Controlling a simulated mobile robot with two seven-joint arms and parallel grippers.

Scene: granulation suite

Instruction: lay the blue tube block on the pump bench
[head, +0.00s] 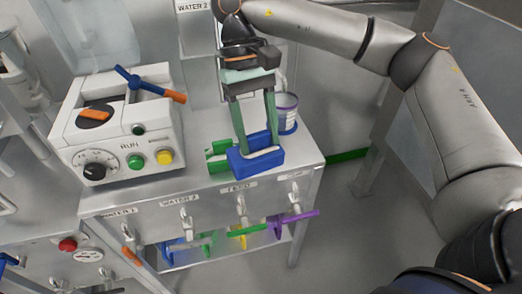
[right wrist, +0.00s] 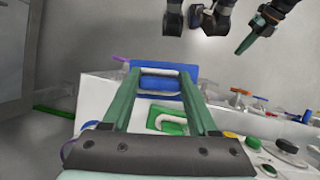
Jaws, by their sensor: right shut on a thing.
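My right gripper (head: 258,145) points down and is shut on the blue tube block (head: 256,165). A white tube piece lies along the block. The block is over the right part of the light grey pump bench (head: 195,187), near its front edge; I cannot tell whether it touches the top. In the right wrist view the block (right wrist: 190,75) sits between the green fingers (right wrist: 160,85). What looks like my left gripper (right wrist: 252,38) hangs at the top right of that view, away from the block; its jaw opening is unclear.
A green block (head: 217,150) lies on the bench beside the blue one. A white pump unit (head: 120,130) with knobs fills the bench's left part. Valves with coloured handles (head: 293,221) stick out from the front.

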